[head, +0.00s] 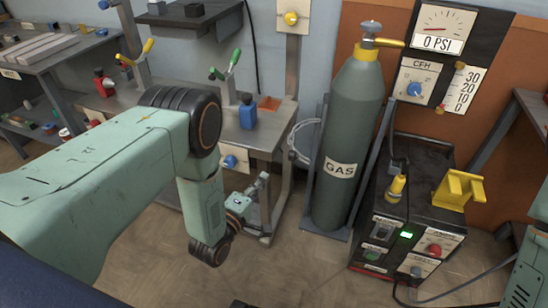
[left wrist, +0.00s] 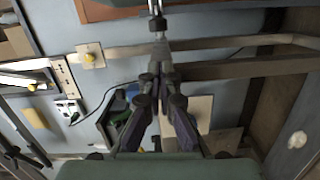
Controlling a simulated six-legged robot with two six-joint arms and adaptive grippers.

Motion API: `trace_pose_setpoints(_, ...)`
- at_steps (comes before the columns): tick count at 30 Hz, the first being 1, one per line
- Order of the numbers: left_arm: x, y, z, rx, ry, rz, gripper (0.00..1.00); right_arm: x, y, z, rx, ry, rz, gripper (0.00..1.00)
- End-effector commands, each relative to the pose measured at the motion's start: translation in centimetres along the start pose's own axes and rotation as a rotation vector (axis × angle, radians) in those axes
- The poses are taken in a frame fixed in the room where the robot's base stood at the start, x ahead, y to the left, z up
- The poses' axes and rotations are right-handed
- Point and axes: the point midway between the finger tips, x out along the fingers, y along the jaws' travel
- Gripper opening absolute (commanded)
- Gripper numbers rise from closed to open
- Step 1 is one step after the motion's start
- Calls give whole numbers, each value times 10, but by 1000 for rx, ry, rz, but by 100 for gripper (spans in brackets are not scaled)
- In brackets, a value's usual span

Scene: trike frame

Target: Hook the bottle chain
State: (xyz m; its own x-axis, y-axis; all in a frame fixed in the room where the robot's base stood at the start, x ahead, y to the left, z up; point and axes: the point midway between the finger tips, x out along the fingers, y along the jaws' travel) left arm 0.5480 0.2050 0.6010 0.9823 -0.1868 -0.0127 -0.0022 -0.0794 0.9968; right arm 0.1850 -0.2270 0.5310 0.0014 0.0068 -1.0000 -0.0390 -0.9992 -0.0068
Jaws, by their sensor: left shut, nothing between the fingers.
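The grey-green gas bottle (head: 345,135), labelled GAS, stands upright in a dark rack (head: 326,232) by the wall. A thin grey loop (head: 293,150) hangs at the rack's left side; I cannot tell whether it is the chain. My left gripper (head: 262,181) is low in front of the bench, left of the bottle and apart from it. In the left wrist view the same gripper (left wrist: 161,72) has its dark fingers together and holds nothing. I see no chain in the left wrist view. My right gripper is not in view.
A black welding machine (head: 408,205) with a yellow bracket (head: 458,190) stands right of the bottle. A metal bench (head: 262,140) with a blue bottle (head: 248,114) stands left of it. A gauge panel (head: 440,55) hangs behind. The floor in front of the bottle is clear.

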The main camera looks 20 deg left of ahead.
Motion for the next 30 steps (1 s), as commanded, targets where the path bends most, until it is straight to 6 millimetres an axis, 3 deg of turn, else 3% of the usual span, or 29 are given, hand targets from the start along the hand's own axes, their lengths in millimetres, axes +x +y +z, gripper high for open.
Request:
trace_pose_setpoints(17,3,3,2,-79,1,16,0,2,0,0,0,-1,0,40)
trace_pose_setpoints(30,72,3,-1,-78,1,18,0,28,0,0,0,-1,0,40)
